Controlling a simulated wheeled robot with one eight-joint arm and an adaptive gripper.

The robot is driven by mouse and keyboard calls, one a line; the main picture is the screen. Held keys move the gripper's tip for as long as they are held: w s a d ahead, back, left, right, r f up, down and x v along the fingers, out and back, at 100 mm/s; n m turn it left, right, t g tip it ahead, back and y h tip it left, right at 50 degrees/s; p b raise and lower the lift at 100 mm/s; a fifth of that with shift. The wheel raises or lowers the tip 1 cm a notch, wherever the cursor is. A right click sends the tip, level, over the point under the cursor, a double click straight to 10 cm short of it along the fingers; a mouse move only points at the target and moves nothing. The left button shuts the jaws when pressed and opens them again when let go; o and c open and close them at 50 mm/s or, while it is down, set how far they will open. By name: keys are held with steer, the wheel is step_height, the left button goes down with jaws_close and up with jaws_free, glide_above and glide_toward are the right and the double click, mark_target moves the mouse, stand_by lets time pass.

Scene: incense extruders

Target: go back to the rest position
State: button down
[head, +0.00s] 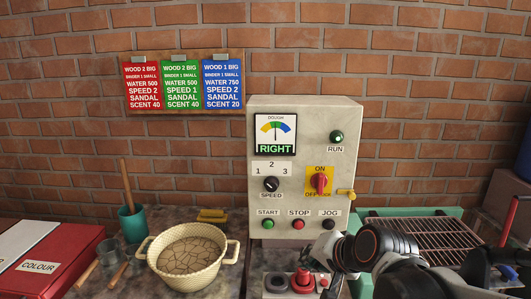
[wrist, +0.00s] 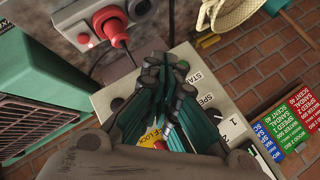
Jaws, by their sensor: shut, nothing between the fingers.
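My gripper (wrist: 165,65) has its dark green fingers together with nothing between them. In the wrist view it hangs over the pale control panel (wrist: 120,98), covering part of its face. In the head view my arm comes in from the lower right, and its end is in front of the panel's lower right edge. The panel (head: 255,140) has a dough gauge (head: 275,127) reading RIGHT, a green RUN lamp (head: 337,137), a speed knob (head: 271,184) and a red switch on a yellow plate (head: 319,182). I cannot tell whether my gripper touches anything.
A red-button box (head: 303,281) stands below the panel. A pale basket (head: 192,258) of cracked dough, a teal cup (head: 132,224) and a red COLOUR box (head: 78,262) are at left. A green machine with a rack (head: 425,240) is at right. Recipe cards (head: 181,84) hang on the brick wall.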

steer(key=s+d+n+h, duration=0.2)
steer(key=s+d+n, duration=0.1)
steer(key=s+d, duration=0.2)
steer(key=s+d+n+g+h, duration=0.1)
steer(key=s+d, duration=0.4)
steer(key=s, duration=0.5)
steer(key=shift+s+n+g+h, duration=0.3)
steer(key=shift+n+h, duration=0.3)
steer(key=shift+n, duration=0.5)
steer(key=shift+w, duration=0.1)
stand_by(1.6)
steer(key=w+a+m+t+y+p, duration=0.15)
steer(key=w+a+m+p, duration=0.3)
steer(key=w, duration=0.95)
steer(key=w+a+f+m+y+p, duration=0.2)
steer(key=w+a+f+m, duration=0.4)
steer(key=w, duration=0.4)
steer(key=shift+w+f+m+t, duration=0.35)
steer(key=shift+f+m, duration=0.1)
steer(key=shift+f, duration=0.4)
steer(key=shift+s, duration=0.1)
